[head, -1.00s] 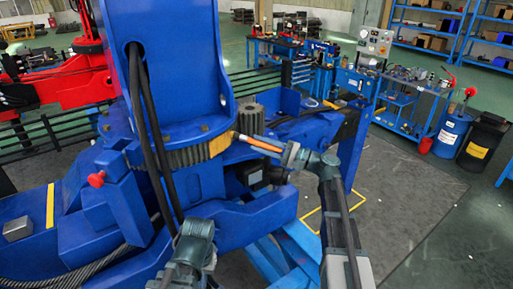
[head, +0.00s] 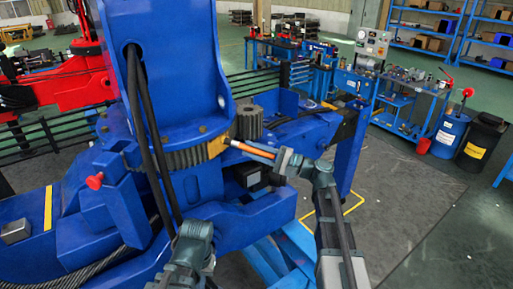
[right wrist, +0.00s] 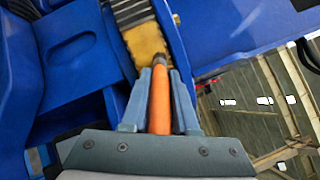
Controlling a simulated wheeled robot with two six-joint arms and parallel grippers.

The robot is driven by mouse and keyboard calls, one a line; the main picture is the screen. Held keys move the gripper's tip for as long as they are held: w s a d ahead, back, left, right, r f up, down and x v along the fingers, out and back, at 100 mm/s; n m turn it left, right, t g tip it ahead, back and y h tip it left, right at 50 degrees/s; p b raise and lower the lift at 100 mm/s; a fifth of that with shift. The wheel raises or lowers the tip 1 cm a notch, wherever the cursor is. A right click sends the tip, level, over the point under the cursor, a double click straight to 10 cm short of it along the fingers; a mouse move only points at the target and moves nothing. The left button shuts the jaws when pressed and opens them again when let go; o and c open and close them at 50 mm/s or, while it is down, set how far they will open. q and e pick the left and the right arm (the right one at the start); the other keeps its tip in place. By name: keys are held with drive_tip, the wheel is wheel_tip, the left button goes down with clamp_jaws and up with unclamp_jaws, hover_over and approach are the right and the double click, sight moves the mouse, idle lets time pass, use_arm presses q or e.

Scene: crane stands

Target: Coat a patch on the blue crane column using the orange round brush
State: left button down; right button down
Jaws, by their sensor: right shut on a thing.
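The blue crane column (head: 180,60) rises at the centre left of the head view, above a toothed ring (head: 185,160). A yellow patch (head: 217,147) shows on the ring's right side, and also in the right wrist view (right wrist: 146,42). My right gripper (head: 279,159) is shut on the orange round brush (head: 254,150), whose handle lies between the fingers in the right wrist view (right wrist: 160,100). The brush tip points at the yellow patch and appears at or against it; exact contact is unclear. My left gripper (head: 195,235) is low in front of the crane base; its fingers cannot be made out.
Black hoses (head: 146,140) hang down the column's front. A red knob (head: 95,181) sticks out on the left. A dark motor block (head: 250,176) sits below the brush. A blue workbench cart (head: 405,105) and drums (head: 450,133) stand far right; the floor between is open.

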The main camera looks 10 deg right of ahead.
sight(269, 156)
drive_tip(key=shift+s, duration=0.1)
drive_tip(key=shift+s+d, duration=2)
drive_tip(key=shift+s, duration=0.15)
drive_tip(key=shift+s+d, duration=1.05)
drive_tip(key=shift+s, duration=0.1)
drive_tip(key=shift+w+a, duration=0.1)
drive_tip(key=shift+w, duration=0.05)
drive_tip(key=shift+w+a, duration=2.3)
drive_tip(key=shift+w, duration=0.2)
drive_tip(key=shift+w+a, duration=0.65)
drive_tip(key=shift+w, duration=0.05)
